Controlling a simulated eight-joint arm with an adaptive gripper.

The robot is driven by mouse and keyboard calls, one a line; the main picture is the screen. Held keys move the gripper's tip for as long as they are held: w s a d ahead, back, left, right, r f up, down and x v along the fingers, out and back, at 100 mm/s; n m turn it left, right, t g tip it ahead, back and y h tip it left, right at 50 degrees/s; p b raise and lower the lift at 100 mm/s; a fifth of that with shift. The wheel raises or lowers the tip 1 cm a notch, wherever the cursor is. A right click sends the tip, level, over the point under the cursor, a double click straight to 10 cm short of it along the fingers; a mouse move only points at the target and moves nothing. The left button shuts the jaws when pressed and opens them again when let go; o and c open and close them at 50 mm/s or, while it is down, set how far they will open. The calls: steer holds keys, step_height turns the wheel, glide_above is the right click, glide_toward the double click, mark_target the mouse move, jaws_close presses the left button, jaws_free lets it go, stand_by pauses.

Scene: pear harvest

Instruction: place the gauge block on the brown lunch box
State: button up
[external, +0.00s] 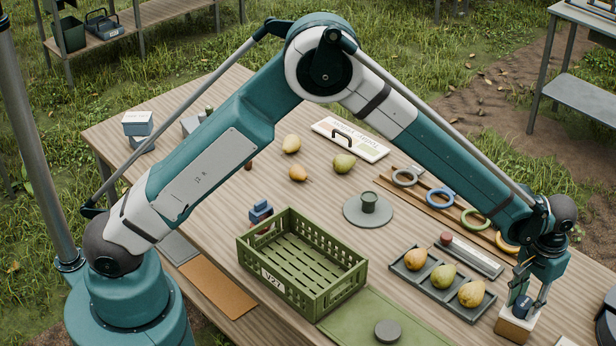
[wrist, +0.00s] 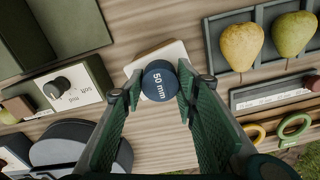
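The gauge block (wrist: 160,82) is a dark blue round piece with "50 mm" in white on its top. It also shows as a small dark blue piece in the external view (external: 521,307). Below it is a small box with a pale top and brown sides (external: 514,329), which looks like the brown lunch box; its pale top shows in the wrist view (wrist: 152,56). My gripper (wrist: 160,88) has a green finger on each side of the gauge block, with the pads appearing to touch it. I cannot tell whether the block rests on the box.
A dark tray of pears (external: 441,284) and a grey-red instrument (external: 467,256) lie left of my gripper. A green crate (external: 302,280) stands mid-table. A box with a knob (wrist: 70,88) and dark round things (wrist: 70,143) are close by in the wrist view.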

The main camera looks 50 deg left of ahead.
mark_target(525, 302)
steer(key=o, duration=0.4)
steer(key=shift+c, duration=0.2)
steer(key=shift+r, duration=0.2)
step_height(525, 302, up, 12)
stand_by(0.4)
steer(key=shift+p, duration=0.3)
stand_by(0.3)
